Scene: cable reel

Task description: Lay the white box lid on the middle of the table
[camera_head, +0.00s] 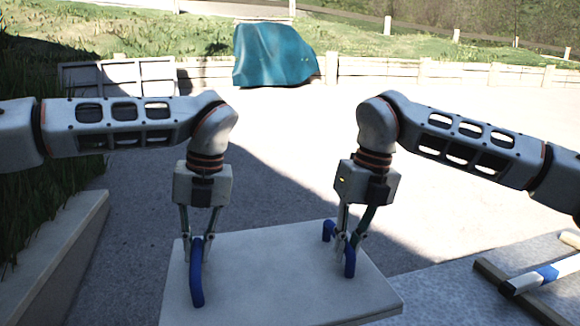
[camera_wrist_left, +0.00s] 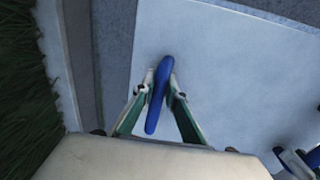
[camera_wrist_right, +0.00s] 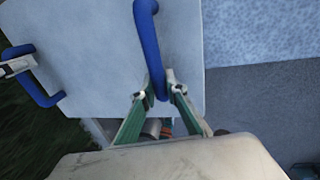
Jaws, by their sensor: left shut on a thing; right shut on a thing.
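The white box lid (camera_head: 265,285) is a flat pale panel with two blue handles. My left gripper (camera_head: 196,240) is shut on the left blue handle (camera_head: 196,280), also seen in the left wrist view (camera_wrist_left: 154,112). My right gripper (camera_head: 349,240) is shut on the right blue handle (camera_head: 349,263), also seen in the right wrist view (camera_wrist_right: 148,40). The lid lies between both arms at the bottom of the head view. The table (camera_head: 440,295) shows as a pale speckled top right of the lid. The lid's underside is hidden, so I cannot tell its height above the table.
A dark wooden stand with a white and blue roller (camera_head: 548,274) is on the table at the right. Some small objects (camera_wrist_right: 153,127) show past the lid's edge in the right wrist view. A low wall (camera_head: 55,255) with grass runs along the left. A teal covered object (camera_head: 275,55) stands far back.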

